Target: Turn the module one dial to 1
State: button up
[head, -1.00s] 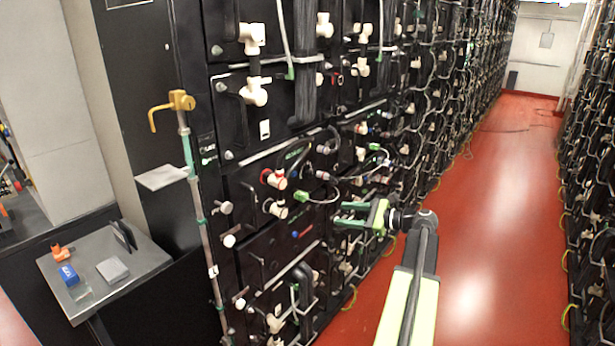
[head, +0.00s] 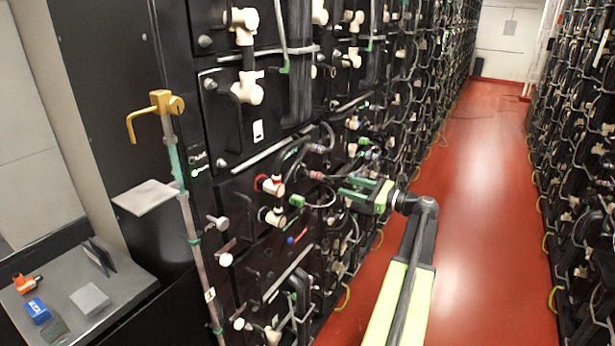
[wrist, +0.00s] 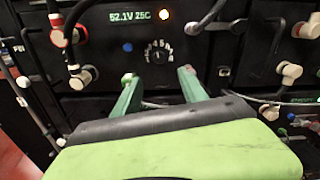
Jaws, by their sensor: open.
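In the wrist view, a black rotary dial (wrist: 158,52) with pale figures around it sits on a black module front. A lit green readout (wrist: 130,17), "52.1V 25C", is above left of it. My gripper (wrist: 158,74) is open and empty. Its two green fingers reach toward the panel, their tips just below the dial in the picture and to either side of it. I cannot tell how far they are from the panel. The dial's pointer is too small to read. In the head view, my gripper (head: 352,190) is beside the rack's front; I cannot make out the dial there.
White and red connectors (wrist: 62,38) with cables flank the dial panel. A yellow-hooked pole (head: 172,140) stands at the rack's near corner. A grey side table (head: 70,290) holds a blue box (head: 37,310). The red aisle floor (head: 480,220) is clear.

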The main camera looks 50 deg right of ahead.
aim_at(308, 175)
jog(key=x, duration=1.5)
jog(key=shift+a+f, duration=0.1)
jog(key=shift+a, duration=0.1)
jog(key=shift+s, duration=0.1)
grip_shut()
jog(key=shift+d, duration=0.1)
